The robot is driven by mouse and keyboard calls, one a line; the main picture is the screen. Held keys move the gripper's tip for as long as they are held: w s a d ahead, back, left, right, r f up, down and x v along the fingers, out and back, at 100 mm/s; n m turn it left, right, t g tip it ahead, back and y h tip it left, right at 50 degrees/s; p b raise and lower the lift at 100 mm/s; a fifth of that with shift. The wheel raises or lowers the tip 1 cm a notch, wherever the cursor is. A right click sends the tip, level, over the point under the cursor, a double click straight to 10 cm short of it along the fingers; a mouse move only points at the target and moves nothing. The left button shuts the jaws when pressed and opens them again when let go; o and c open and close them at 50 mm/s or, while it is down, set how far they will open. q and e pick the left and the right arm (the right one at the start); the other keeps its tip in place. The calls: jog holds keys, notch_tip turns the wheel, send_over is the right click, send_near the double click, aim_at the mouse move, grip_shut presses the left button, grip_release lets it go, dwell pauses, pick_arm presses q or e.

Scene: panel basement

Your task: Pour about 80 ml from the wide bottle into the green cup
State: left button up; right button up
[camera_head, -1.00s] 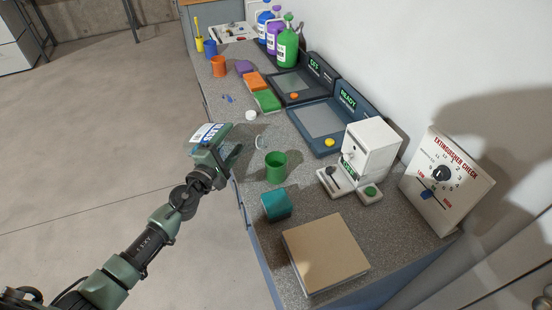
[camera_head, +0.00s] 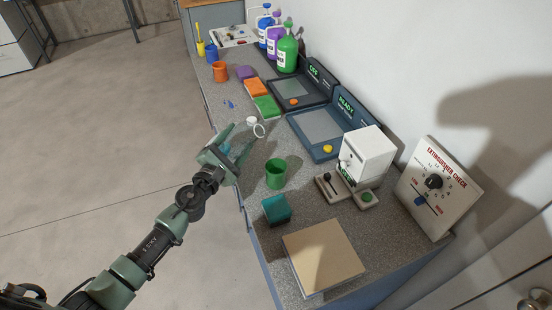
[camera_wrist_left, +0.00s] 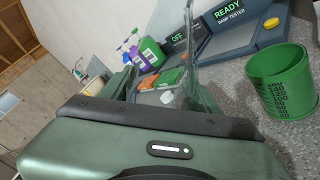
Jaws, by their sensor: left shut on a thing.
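The green cup (camera_head: 276,174) stands upright on the counter; it also shows at the right of the left wrist view (camera_wrist_left: 283,84). My left gripper (camera_head: 238,143) is over the counter's front edge, up and left of the cup in the head view. It is shut on a clear bottle, whose see-through wall shows between the fingers in the left wrist view (camera_wrist_left: 191,50). In the head view the bottle's pale rim (camera_head: 259,130) shows beyond the fingers. The bottle's contents and exact tilt are hard to tell. The cup's inside bottom is hidden. My right gripper is not in view.
A teal block (camera_head: 276,210) and a tan board (camera_head: 323,256) lie nearer than the cup. A white machine (camera_head: 364,157) stands right of it. A white cap (camera_head: 251,121), green sponge (camera_head: 267,107) and blue tester tray (camera_head: 297,127) lie behind.

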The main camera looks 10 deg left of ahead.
aim_at(241, 135)
pick_arm(q)
jog(key=shift+s+d+r+n+p, duration=0.1)
jog(key=shift+d+r+n+p, duration=0.15)
jog(key=shift+r+n, duration=0.2)
jog(key=shift+d+r+n+p, duration=0.25)
jog(key=shift+r+n, duration=0.1)
jog(key=shift+r, duration=0.15)
jog(key=shift+r+n, duration=0.2)
jog(key=shift+n, duration=0.6)
jog(key=n, duration=0.4)
jog(key=shift+d+r+p, duration=0.1)
jog(key=shift+r+p, duration=0.2)
jog(key=shift+s+d+f+n, duration=0.1)
jog(key=shift+d+n, duration=0.1)
jog(key=shift+n, duration=1.1)
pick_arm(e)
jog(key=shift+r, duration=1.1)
